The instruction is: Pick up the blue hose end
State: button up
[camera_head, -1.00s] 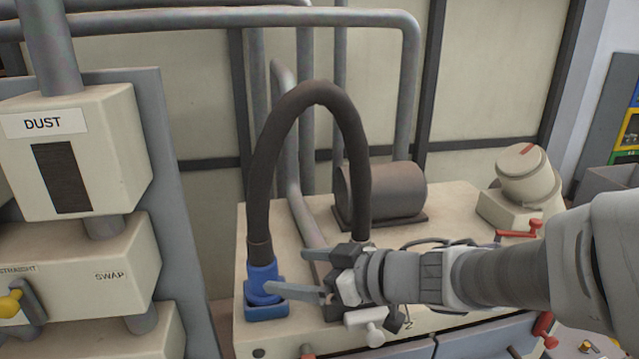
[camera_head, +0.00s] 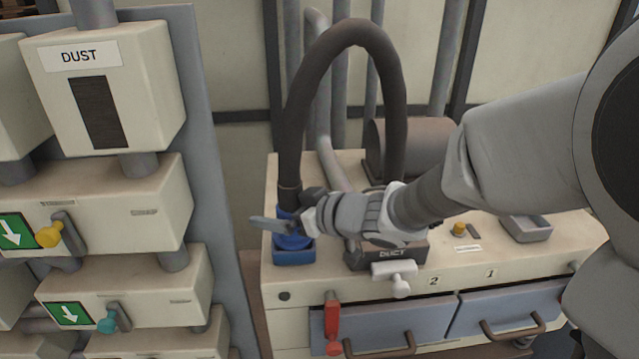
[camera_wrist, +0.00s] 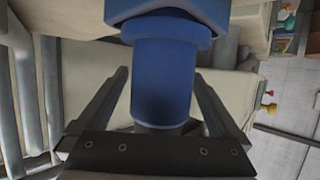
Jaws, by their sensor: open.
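The blue hose end (camera_head: 290,236) is the blue cuff at the left foot of a dark arched hose (camera_head: 296,130). It stands in a blue square socket (camera_head: 294,257) at the left front of the cream bench. My gripper (camera_head: 272,222) reaches in from the right and covers part of the cuff. In the wrist view the blue hose end (camera_wrist: 170,75) lies between the two open fingers of my gripper (camera_wrist: 162,95), with a gap showing on each side. The blue socket (camera_wrist: 168,10) is at the top there.
A red lever (camera_head: 332,322) and blue drawers (camera_head: 385,325) are on the bench front. The DUST cabinet (camera_head: 90,85) stands at left. My arm hides part of the bench.

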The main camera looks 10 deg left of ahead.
grip_shut()
dwell(0.5)
jog(key=shift+r, duration=0.15)
